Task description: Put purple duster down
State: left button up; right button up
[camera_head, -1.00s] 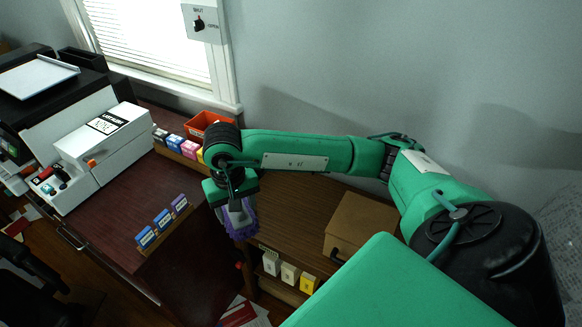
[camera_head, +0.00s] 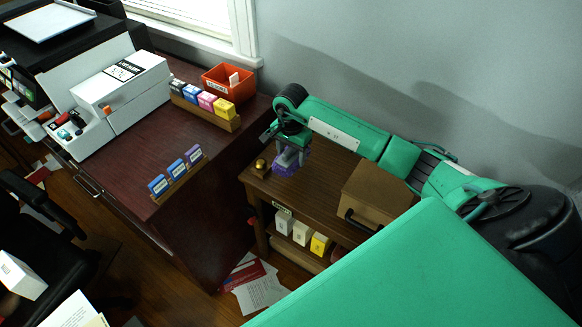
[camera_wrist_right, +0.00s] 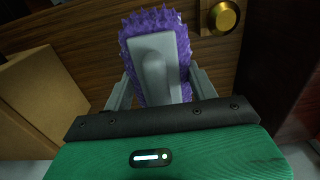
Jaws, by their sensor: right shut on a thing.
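The purple duster (camera_head: 293,160) is in my right gripper (camera_head: 287,156), at the left part of the small wooden side table (camera_head: 325,165). In the right wrist view, the duster (camera_wrist_right: 153,25) has purple nubby edges and a grey back. The two fingers of my right gripper (camera_wrist_right: 155,90) are on either side of its grey part. The duster is at or just above the tabletop; I cannot tell whether it touches. My left gripper is not in view.
A brass knob-like object (camera_head: 261,164) is close to the duster on the side table. A brown box (camera_head: 378,195) stands to the right on the same table. The dark red desk (camera_head: 150,160) is to the left, with an orange bin (camera_head: 228,82).

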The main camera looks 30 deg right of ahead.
aim_at(291, 160)
notch_tip(291, 160, down, 3)
notch_tip(291, 160, down, 4)
jog(key=shift+p, duration=0.3)
jog(key=shift+f, duration=0.1)
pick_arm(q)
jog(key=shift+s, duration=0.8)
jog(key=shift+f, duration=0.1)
pick_arm(e)
jog(key=shift+f, duration=0.1)
jog(key=o, duration=0.6)
jog(key=shift+f, duration=0.1)
jog(key=o, duration=0.5)
jog(key=shift+c, duration=0.2)
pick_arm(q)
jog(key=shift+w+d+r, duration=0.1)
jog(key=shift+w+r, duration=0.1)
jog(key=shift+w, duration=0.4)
